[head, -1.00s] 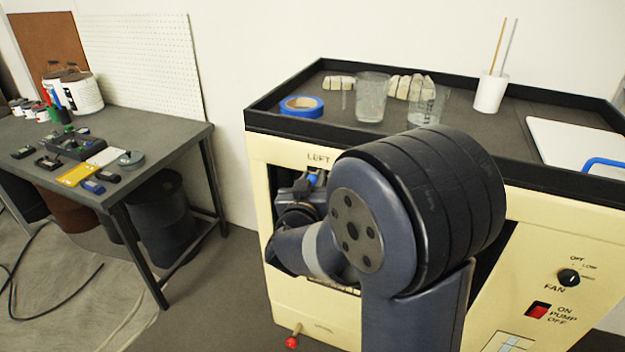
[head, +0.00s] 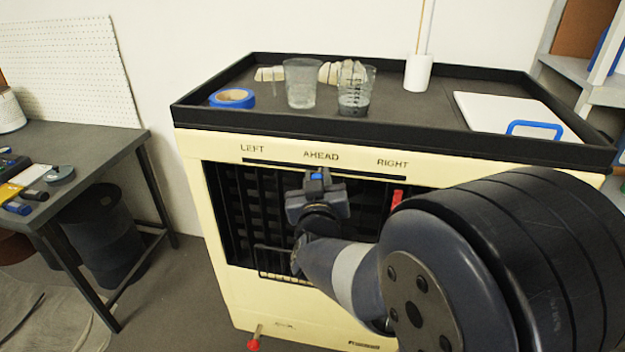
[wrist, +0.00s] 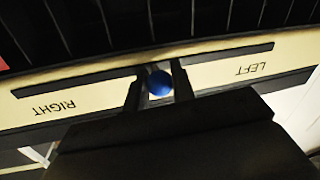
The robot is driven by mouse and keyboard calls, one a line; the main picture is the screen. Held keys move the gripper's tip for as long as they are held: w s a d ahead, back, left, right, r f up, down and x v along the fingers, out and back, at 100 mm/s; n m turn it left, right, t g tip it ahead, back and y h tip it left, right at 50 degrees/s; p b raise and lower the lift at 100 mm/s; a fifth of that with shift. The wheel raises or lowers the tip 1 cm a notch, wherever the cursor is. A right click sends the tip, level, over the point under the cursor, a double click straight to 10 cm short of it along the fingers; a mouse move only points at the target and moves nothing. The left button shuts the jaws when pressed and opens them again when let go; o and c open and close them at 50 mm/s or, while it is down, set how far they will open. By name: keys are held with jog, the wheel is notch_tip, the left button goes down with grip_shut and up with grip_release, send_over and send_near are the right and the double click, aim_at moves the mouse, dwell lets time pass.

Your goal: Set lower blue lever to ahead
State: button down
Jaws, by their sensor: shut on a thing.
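The blue lever (head: 317,176) shows as a small blue tip between my gripper's jaws, just below the AHEAD label (head: 321,156) on the cream cabinet front. My gripper (head: 318,181) is shut on it in front of the dark louvre opening (head: 235,205). In the wrist view the round blue lever end (wrist: 159,83) sits between the two fingers of my gripper (wrist: 157,88). It lies between the RIGHT label (wrist: 54,108) and the LEFT label (wrist: 251,70), which appear upside down. The AHEAD label is hidden there.
A red lever (head: 397,197) stands below the RIGHT label, close to my arm. A red knob (head: 253,345) sticks out low on the cabinet. The top tray (head: 190,116) holds blue tape (head: 232,98) and beakers. A grey table (head: 95,143) stands at left.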

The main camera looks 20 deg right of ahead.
jog(key=c, duration=1.2)
grip_release()
jog(key=shift+c, duration=0.2)
jog(key=p+v, duration=0.2)
jog(key=v, duration=0.8)
jog(key=shift+s+a, duration=0.2)
jog(key=shift+s, duration=0.15)
jog(key=shift+w+d, duration=0.1)
